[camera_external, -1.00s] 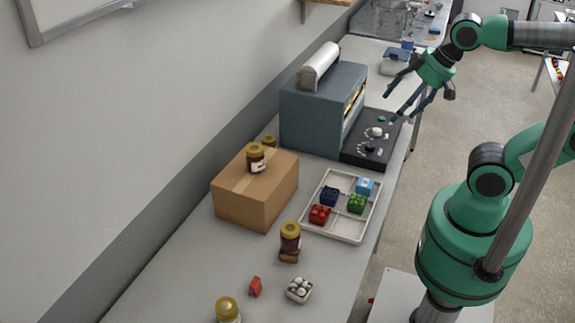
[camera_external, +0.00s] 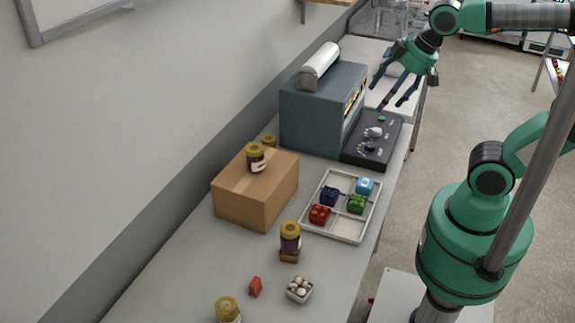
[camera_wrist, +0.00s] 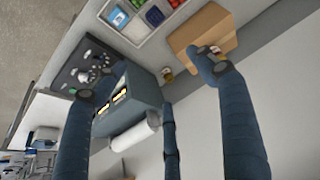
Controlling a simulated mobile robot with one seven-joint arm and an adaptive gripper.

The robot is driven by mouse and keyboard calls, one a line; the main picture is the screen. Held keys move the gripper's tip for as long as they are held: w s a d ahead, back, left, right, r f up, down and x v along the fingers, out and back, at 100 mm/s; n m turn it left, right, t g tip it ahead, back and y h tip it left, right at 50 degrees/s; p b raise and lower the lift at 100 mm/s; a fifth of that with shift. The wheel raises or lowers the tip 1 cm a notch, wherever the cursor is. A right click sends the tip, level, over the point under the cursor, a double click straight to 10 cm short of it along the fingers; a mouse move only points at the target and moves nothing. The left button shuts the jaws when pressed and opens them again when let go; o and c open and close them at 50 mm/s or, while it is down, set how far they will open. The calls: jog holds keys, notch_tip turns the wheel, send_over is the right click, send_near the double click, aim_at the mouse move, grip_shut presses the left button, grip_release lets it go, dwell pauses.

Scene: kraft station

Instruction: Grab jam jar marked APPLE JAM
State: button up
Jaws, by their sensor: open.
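Several jam jars with gold lids show in the external view, their labels too small to read. One jar (camera_external: 255,158) stands on top of the cardboard box (camera_external: 245,195). Another jar (camera_external: 269,142) is mostly hidden behind the box. A dark jar (camera_external: 290,238) stands on a small brown block, and one more jar (camera_external: 228,310) is cut off by the bottom edge. My gripper (camera_external: 392,92) is open and empty, above the far part of the bench near the grey machine, away from all jars. In the wrist view its fingers are spread, and one overlaps the box (camera_wrist: 212,30).
A grey machine (camera_external: 310,120) with a white roll on top and a black control panel (camera_external: 370,145) stands near my gripper. A white tray (camera_external: 318,232) holds several coloured blocks. A red piece (camera_external: 255,286) and a small bowl of white balls (camera_external: 299,290) lie nearer.

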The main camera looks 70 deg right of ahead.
jog(key=w+d+r+g+p, duration=0.1)
jog(key=w+d+r, duration=0.1)
jog(key=w, duration=1.1)
jog(key=n+g+p, duration=0.2)
jog(key=g+p, duration=0.2)
jog(key=p, duration=0.1)
send_over(268, 138)
notch_tip(268, 138, down, 26)
jog(key=shift+r, duration=0.2)
jog(key=shift+f+b, duration=0.45)
jog(key=shift+f, duration=3.85)
jog(key=shift+f, duration=2.6)
